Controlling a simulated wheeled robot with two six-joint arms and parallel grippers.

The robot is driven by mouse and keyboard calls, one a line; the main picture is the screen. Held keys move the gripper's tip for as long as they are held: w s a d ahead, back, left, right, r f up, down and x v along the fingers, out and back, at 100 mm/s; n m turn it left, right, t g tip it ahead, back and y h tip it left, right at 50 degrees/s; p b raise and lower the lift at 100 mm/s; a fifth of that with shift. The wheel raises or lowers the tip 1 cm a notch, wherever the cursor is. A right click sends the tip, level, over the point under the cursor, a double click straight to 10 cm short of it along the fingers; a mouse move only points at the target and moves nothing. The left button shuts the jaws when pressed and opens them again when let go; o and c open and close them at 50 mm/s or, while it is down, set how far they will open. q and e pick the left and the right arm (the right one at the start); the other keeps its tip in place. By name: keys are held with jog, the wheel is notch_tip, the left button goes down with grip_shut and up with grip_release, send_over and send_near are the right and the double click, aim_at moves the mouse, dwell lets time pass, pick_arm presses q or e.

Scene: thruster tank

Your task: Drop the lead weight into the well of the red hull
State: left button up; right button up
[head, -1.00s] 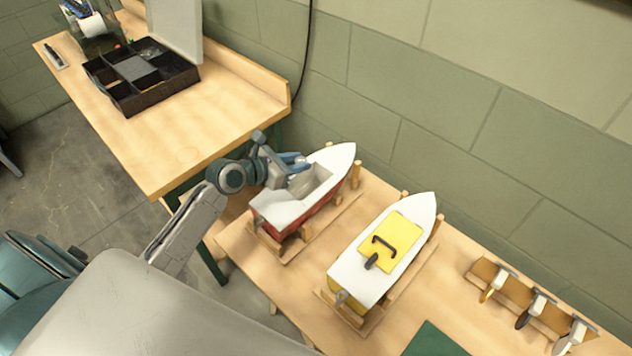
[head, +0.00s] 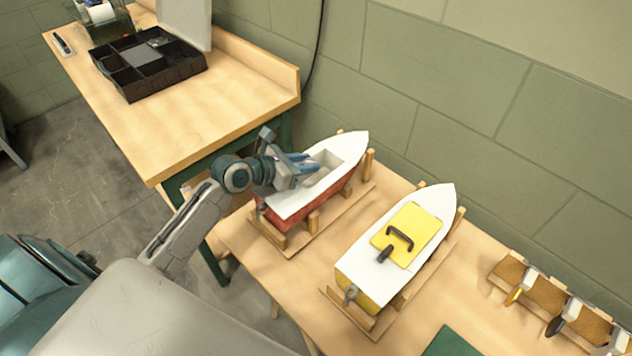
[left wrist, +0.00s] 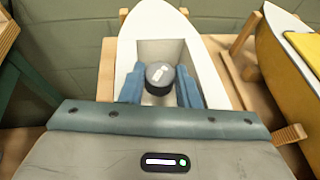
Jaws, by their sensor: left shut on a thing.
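The red hull (head: 300,214) has a white deck with an open rectangular well and rests on a wooden cradle. It also shows in the left wrist view (left wrist: 152,20). My left gripper (head: 306,166) reaches in from the left over the well. In the left wrist view its blue fingers (left wrist: 160,88) are shut on the lead weight (left wrist: 160,74), a dark grey round piece with a pale label on top. The weight shows over the well opening; its exact height is hard to tell. In the head view the weight is hidden by the fingers. My right gripper is out of view.
A yellow hull (head: 366,284) with a yellow hatch cover (head: 408,236) stands on a cradle to the right. A wooden rack (head: 545,292) with tools is at the far right. A black compartment box (head: 150,75) sits on the other bench. A green mat (head: 450,343) lies at the front.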

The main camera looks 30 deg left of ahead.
pick_arm(q)
jog(key=o, duration=1.1)
jog(key=shift+o, duration=0.3)
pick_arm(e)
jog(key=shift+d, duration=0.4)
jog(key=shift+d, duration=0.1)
pick_arm(q)
jog(key=shift+s+a+r, duration=0.2)
jog(key=shift+s+a, duration=0.05)
jog(key=shift+s, duration=0.2)
jog(key=p+v, duration=0.1)
jog(key=v, duration=0.7)
jog(key=shift+s+r, duration=0.1)
jog(key=shift+r, duration=0.05)
jog(key=shift+s+a+r+p, duration=0.2)
jog(key=shift+s+a+p, duration=0.15)
jog(key=shift+s+p, duration=0.25)
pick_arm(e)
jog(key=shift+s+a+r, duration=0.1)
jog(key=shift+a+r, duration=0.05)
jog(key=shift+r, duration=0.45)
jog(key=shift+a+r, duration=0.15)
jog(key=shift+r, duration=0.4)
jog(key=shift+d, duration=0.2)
